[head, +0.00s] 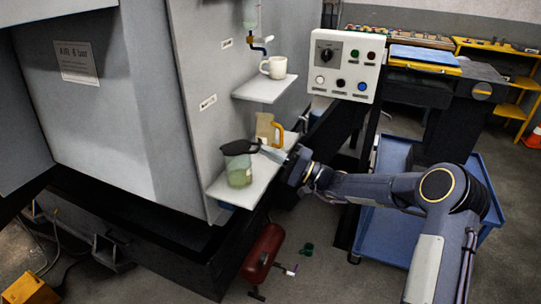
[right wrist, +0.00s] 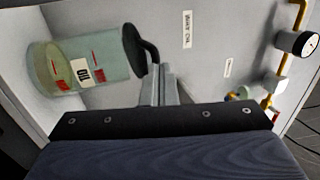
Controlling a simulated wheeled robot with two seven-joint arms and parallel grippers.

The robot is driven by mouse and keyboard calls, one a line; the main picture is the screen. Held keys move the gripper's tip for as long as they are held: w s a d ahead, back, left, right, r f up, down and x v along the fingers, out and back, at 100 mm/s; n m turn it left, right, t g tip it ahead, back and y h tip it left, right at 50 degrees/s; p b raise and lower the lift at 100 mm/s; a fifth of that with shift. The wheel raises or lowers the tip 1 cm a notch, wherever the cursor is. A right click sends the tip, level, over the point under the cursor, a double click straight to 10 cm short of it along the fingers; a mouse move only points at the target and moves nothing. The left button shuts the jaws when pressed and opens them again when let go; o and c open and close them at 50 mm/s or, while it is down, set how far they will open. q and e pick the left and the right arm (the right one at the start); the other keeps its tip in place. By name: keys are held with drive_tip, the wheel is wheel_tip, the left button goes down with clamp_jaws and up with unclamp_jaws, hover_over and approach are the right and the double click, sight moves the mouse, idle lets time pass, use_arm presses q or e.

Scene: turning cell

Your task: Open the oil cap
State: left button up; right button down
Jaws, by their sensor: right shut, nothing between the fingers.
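The oil jar (head: 239,175) is a clear pot of greenish liquid on a small white shelf at the machine's side. Its black cap (head: 238,147) sits on top, with a lever pointing right. In the right wrist view the jar (right wrist: 100,65) appears on its side, with an oil label. The cap (right wrist: 133,50) and its curved lever show there at the jar's right end. My right gripper (head: 274,154) is shut and empty, just right of the jar. In the right wrist view its fingertips (right wrist: 163,72) are beside the lever's end; I cannot tell whether they touch. My left gripper is not visible.
A white mug (head: 274,67) sits on a higher shelf (head: 266,89). A control panel (head: 345,66) is behind my right arm. A red tank (head: 263,252) is below. A blue cart (head: 390,235) is to the right.

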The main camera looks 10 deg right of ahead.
drive_tip(key=w+a+r+g+h+p, duration=0.2)
drive_tip(key=w+a+r+h+p, duration=0.1)
drive_tip(key=a+r+p, duration=0.2)
drive_tip(key=w+a+r+g+h+p, duration=0.2)
drive_tip(key=a+r+p, duration=0.3)
drive_tip(key=r+p, duration=0.3)
drive_tip(key=shift+w+h, duration=0.8)
drive_tip(key=shift+w, duration=0.1)
drive_tip(key=shift+r, duration=0.15)
